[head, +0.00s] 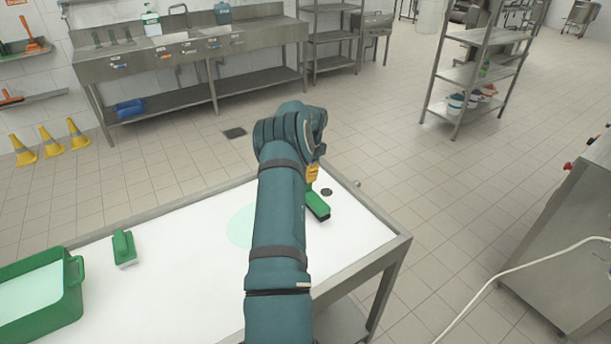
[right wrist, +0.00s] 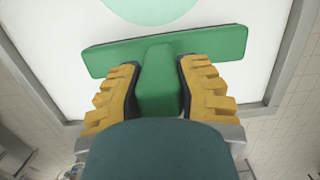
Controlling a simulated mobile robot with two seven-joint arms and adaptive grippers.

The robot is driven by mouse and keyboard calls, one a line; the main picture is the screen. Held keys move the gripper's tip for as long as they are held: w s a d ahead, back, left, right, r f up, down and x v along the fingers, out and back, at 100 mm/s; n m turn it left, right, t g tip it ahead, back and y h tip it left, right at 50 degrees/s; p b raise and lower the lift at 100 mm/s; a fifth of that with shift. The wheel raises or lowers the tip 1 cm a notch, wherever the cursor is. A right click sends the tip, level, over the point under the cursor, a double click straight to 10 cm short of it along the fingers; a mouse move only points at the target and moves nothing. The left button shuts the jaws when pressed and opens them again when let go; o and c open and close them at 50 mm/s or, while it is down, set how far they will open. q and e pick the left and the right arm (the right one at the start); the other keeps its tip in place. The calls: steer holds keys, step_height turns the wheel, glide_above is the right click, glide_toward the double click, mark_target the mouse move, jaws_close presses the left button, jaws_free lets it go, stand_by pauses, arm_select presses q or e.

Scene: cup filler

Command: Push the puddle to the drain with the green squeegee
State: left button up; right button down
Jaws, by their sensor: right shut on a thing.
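The green squeegee (head: 317,206) is in my right gripper (head: 313,173). In the right wrist view, the yellow fingers of the gripper (right wrist: 158,75) are shut on the handle of the squeegee (right wrist: 215,42), and its wide head lies across the view. The pale green round puddle (head: 241,228) is on the white table top, left of the squeegee and partly hidden by my right arm. Part of the puddle (right wrist: 150,8) shows beyond the squeegee head in the right wrist view. My left gripper is out of view.
A green tub (head: 72,303) of pale liquid and a green brush (head: 123,246) are at the table's left. The table has a raised metal rim (head: 375,213). A dark floor grate (head: 234,133) lies beyond it. A shelf rack (head: 480,75) stands at the back right.

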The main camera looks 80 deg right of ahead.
steer(key=shift+r+p, duration=1.55)
steer(key=shift+r, duration=1.1)
steer(key=shift+f, duration=0.1)
